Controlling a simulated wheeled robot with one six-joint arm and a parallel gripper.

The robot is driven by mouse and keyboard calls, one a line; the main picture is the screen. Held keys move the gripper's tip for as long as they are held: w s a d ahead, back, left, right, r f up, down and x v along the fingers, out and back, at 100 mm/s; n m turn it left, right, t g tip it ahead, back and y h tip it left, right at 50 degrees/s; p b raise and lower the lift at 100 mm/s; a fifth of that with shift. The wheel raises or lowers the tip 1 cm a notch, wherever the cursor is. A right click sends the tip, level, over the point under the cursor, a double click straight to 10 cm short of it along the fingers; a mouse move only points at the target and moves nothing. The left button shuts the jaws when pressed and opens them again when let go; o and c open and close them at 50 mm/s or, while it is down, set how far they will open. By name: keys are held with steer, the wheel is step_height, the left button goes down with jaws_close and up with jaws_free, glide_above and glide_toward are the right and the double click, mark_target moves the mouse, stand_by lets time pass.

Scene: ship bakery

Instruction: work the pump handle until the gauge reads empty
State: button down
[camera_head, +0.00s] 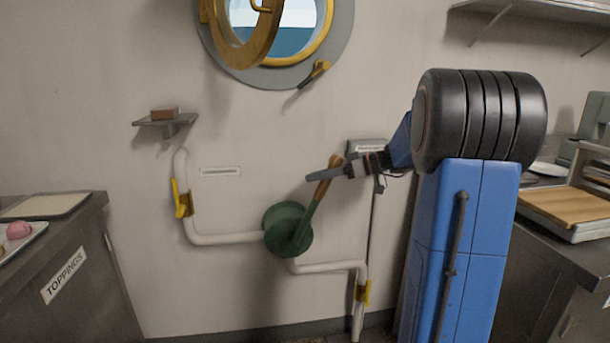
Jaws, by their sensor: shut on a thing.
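The pump is a round green body (285,228) low on the wall, joined to white pipes. Its handle (324,184) is a green lever with a brown wooden grip, slanting up and to the right. My gripper (322,175) reaches in from the right and is shut on the wooden grip near its upper end. A small horizontal white strip (220,171) is on the wall left of the pump; I cannot tell whether it is the gauge. Part of a pale box (367,146) shows behind my arm, its face mostly hidden.
White pipes (215,239) with yellow valve levers (181,198) run beside the pump. A brass porthole (275,30) is above, and a small shelf (165,123) holds a brown block. Counters stand at left (75,262) and right (560,262).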

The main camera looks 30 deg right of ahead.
steer(key=shift+s+d+f+t+y, duration=0.15)
steer(key=shift+d+f, duration=0.1)
steer(key=shift+d, duration=0.35)
steer(key=shift+s+d+f+t+y, duration=0.15)
steer(key=shift+d+f, duration=0.05)
steer(key=shift+d, duration=0.35)
steer(key=c, duration=1.5)
jaws_free()
steer(key=shift+d+f, duration=0.1)
steer(key=shift+d, duration=0.1)
steer(key=shift+s, duration=0.15)
steer(key=v, duration=1.7)
steer(key=shift+d, duration=0.15)
steer(key=shift+o, duration=0.2)
